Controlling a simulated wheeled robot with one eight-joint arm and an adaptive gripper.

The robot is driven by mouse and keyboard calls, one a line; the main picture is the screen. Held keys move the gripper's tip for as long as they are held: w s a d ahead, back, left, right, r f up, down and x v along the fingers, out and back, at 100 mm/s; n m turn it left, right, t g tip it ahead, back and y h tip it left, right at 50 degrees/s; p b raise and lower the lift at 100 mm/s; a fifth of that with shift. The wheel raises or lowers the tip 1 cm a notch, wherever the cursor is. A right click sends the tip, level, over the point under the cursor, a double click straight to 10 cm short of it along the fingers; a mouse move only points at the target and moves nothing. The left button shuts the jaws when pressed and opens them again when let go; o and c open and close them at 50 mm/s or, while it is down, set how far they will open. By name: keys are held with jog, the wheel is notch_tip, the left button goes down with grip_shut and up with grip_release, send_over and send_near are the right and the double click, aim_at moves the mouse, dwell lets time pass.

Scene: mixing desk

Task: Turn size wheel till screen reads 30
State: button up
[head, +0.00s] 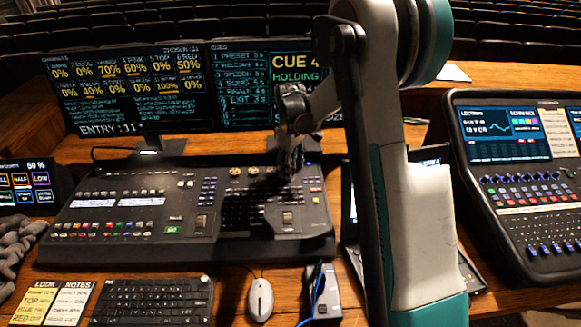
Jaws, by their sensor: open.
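The mixing desk (130,245) is a black console in the middle, with rows of buttons and small lit displays. I cannot read which is the size wheel. My gripper (289,168) is open and points down over the desk's upper right part, above the right wheel in the picture. Its shadow darkens the keys there, and contact cannot be told. The wide screen (110,124) behind shows channel percentages and an entry line. The cue screen (238,110) reads CUE 4 HOLDING, partly hidden by my arm.
A small touch screen (24,186) at the left reads 50 %. A keyboard (150,300), a mouse (260,300) and note cards (68,302) lie in front. A second console (520,195) stands at the right.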

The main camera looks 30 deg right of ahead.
jog(key=c, duration=1.1)
jog(key=shift+m, duration=0.3)
jog(key=m, duration=0.3)
jog(key=shift+p, duration=0.3)
jog(key=shift+m, duration=2.1)
